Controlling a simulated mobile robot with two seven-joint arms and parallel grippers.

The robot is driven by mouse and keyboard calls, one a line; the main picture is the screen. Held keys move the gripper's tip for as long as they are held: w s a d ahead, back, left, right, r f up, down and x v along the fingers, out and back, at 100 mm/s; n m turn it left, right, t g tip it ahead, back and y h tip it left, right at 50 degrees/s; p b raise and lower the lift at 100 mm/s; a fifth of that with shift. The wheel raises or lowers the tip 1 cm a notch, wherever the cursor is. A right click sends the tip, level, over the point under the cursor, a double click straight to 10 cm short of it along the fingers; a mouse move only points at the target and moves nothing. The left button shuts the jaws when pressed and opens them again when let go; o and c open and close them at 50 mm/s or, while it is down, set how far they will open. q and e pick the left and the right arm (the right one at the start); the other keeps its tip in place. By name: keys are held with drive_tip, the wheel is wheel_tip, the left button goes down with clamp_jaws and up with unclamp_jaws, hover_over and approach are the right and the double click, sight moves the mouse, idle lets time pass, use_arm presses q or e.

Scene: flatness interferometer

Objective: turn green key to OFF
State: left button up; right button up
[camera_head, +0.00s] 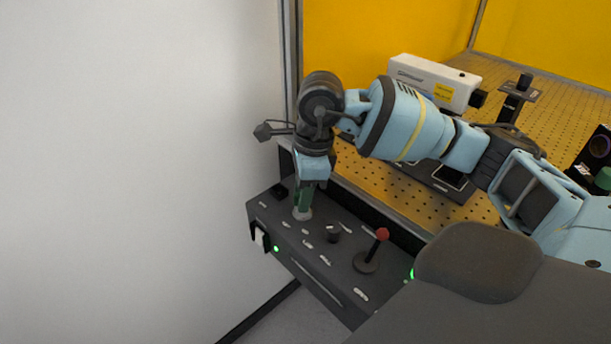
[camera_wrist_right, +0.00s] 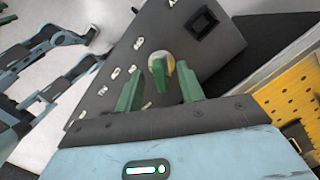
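The green key (camera_wrist_right: 161,75) sits in a round pale-and-yellow lock collar on a dark control panel (camera_wrist_right: 128,50). In the head view my right gripper (camera_head: 303,208) points down at the panel's far left part and hides the key; the pale collar shows at its tips. In the right wrist view, the green fingers of my right gripper (camera_wrist_right: 159,80) stand apart on either side of the key, with a gap on each side. My left gripper is not in the head view. Blue and dark arm parts with green pieces show at the left of the wrist view, too partial to judge.
A white wall (camera_head: 140,170) stands close on the left. Behind are a yellow perforated table (camera_head: 550,130) and a white instrument (camera_head: 430,80).

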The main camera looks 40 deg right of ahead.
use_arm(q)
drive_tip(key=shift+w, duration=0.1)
use_arm(e)
drive_tip(key=shift+f, duration=0.45)
clamp_jaws()
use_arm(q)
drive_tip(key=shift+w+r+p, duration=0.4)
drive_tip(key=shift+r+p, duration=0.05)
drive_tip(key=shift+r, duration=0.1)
use_arm(e)
drive_tip(key=shift+a+m, duration=0.1)
drive_tip(key=shift+m, duration=1.2)
drive_tip(key=shift+r+m+p, duration=0.1)
drive_tip(key=shift+m+p, duration=0.2)
drive_tip(key=shift+m, duration=0.3)
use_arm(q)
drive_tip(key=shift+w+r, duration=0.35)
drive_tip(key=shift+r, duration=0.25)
use_arm(e)
drive_tip(key=shift+m+h, duration=0.3)
drive_tip(key=shift+m, duration=0.3)
